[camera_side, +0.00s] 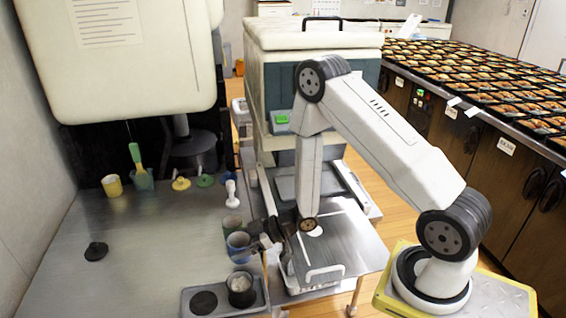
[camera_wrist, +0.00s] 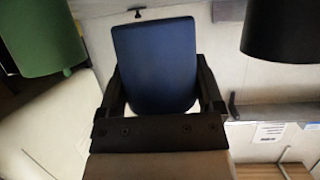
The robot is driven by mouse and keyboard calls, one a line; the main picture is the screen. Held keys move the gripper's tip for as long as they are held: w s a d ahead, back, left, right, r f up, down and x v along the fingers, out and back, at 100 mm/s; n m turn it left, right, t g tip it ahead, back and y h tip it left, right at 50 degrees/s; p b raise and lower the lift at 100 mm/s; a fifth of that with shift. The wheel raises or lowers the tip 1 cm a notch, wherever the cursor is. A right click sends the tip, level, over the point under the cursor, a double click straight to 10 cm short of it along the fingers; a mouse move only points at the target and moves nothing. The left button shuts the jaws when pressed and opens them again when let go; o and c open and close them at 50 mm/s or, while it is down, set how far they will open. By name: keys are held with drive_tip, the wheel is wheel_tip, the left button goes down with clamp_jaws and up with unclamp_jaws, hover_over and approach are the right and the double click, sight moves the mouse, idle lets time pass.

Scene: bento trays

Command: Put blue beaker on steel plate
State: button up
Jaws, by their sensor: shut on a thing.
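The blue beaker (camera_side: 238,245) stands on the metal bench in the side view, close to its right edge. It fills the middle of the wrist view (camera_wrist: 155,60). My gripper (camera_side: 258,243) reaches it from the right, and its dark fingers (camera_wrist: 157,85) lie along both sides of the beaker, shut on it. I cannot tell whether the beaker's base touches the bench. A flat steel surface (camera_side: 355,240), which may be the steel plate, lies right of the bench below my arm; I cannot be sure that it is the plate.
A green beaker (camera_side: 231,224) stands just behind the blue one. A grey tray (camera_side: 218,313) in front holds a dark beaker (camera_side: 241,293) and a dark disc. Yellow and teal cups stand at the back left. The bench middle is mostly clear.

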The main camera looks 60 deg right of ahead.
drive_tip(key=shift+f, duration=1.6)
drive_tip(key=shift+f, duration=0.2)
drive_tip(key=o, duration=1)
drive_tip(key=shift+s+d, duration=0.1)
drive_tip(key=shift+v, duration=3.8)
drive_tip(key=shift+r, duration=0.1)
